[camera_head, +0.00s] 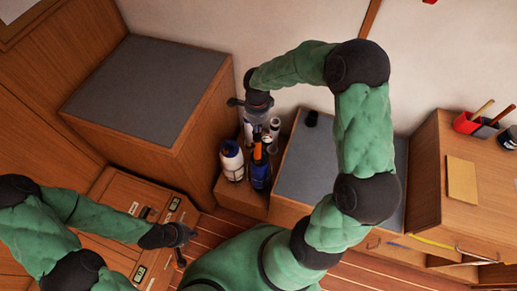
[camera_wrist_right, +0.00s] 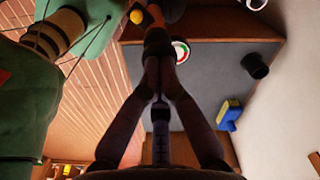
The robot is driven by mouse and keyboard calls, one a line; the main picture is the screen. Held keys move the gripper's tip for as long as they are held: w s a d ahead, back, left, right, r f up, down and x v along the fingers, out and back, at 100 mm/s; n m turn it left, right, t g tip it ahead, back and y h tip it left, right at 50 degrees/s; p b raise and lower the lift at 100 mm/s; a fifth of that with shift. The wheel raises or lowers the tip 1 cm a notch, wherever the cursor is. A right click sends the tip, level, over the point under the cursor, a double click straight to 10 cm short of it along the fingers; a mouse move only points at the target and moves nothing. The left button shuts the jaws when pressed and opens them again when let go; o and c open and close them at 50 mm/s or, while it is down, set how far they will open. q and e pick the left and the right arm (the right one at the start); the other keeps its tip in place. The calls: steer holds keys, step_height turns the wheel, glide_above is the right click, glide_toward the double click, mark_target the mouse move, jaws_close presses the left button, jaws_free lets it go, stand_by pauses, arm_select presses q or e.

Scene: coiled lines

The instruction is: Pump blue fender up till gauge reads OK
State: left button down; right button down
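A blue upright object (camera_head: 260,172), perhaps the blue fender, stands in a low wooden bin beside a white bottle with blue bands (camera_head: 232,160). An orange piece (camera_head: 257,151) shows above it. My right gripper (camera_head: 258,124) points down just over this group. In the right wrist view its fingers (camera_wrist_right: 158,42) come together at the tips; I see nothing clearly held. A round gauge face (camera_wrist_right: 181,51), white with red and green, shows beside the fingertips; its needle is unreadable. My left gripper (camera_head: 181,252) hangs over the wooden front at lower left, its fingers too dark to judge. I cannot make out a pump.
A grey-topped cabinet (camera_head: 145,90) stands left of the bin. Another grey top (camera_head: 300,165) lies to its right, with a black cup (camera_head: 311,118). A blue and yellow item (camera_wrist_right: 229,114) shows in the right wrist view. Pen holders (camera_head: 467,122) stand on the far-right cabinet.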

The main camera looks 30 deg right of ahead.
steer(key=shift+f+b, duration=0.3)
steer(key=shift+f, duration=0.25)
steer(key=shift+r+p, duration=1.9)
steer(key=shift+r, duration=1.6)
steer(key=shift+f, duration=0.15)
steer(key=shift+f+b, duration=3)
steer(key=shift+f, duration=0.45)
steer(key=shift+r+p, duration=2.1)
steer(key=shift+r, duration=1.45)
steer(key=shift+f, duration=0.1)
